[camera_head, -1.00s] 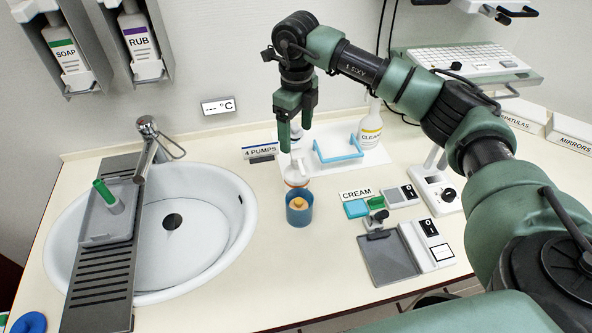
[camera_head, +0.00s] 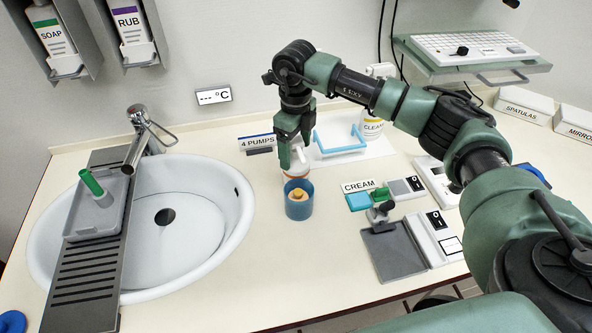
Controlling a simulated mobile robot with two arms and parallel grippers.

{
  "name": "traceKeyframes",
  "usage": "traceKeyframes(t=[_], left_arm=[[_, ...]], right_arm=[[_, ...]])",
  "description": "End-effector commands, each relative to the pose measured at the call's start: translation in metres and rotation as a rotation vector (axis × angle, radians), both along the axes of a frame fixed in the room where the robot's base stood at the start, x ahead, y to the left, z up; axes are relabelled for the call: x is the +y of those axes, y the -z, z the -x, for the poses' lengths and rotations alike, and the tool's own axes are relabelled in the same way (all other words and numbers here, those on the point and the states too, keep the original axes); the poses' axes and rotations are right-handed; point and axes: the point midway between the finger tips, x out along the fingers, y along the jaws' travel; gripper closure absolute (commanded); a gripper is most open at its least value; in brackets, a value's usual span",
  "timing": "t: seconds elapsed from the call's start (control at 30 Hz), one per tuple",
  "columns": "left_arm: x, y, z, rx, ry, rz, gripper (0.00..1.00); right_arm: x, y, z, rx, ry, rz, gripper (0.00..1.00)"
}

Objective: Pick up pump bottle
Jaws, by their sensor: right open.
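The pump bottle (camera_head: 296,170) is white with an orange band and stands upright on the counter, in front of the "4 PUMPS" label. My right gripper (camera_head: 295,155) points down over it and is open, with its fingers around the bottle's upper part. The fingers hide the pump head and much of the bottle, and I cannot tell whether they touch it. My left gripper is not in view.
A blue cup (camera_head: 299,206) with an orange piece in it stands just in front of the bottle. A blue-framed rack (camera_head: 340,141) and a "CLEAN" spray bottle (camera_head: 372,128) are behind to the right. The sink (camera_head: 215,225) is left; small devices (camera_head: 429,238) lie right.

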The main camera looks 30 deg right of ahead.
Motion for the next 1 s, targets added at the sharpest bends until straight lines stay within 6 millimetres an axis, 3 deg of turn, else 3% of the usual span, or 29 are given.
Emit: traceKeyframes(t=[0.13,0.3,0.57,0.83,1.0], left_arm=[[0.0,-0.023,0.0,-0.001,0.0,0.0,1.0],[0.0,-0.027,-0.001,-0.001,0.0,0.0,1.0],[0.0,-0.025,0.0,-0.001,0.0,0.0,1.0],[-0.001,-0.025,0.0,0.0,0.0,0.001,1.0],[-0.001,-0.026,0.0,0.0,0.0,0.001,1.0]], right_arm=[[0.0,0.019,0.005,0.007,0.001,0.002,0.24],[0.0,0.04,0.003,0.003,0.002,0.001,0.24],[0.0,0.043,0.003,0.001,0.0,0.001,0.24],[0.0,0.043,0.003,0.001,0.001,0.001,0.99],[0.0,0.041,0.002,-0.003,0.001,-0.002,1.0]])
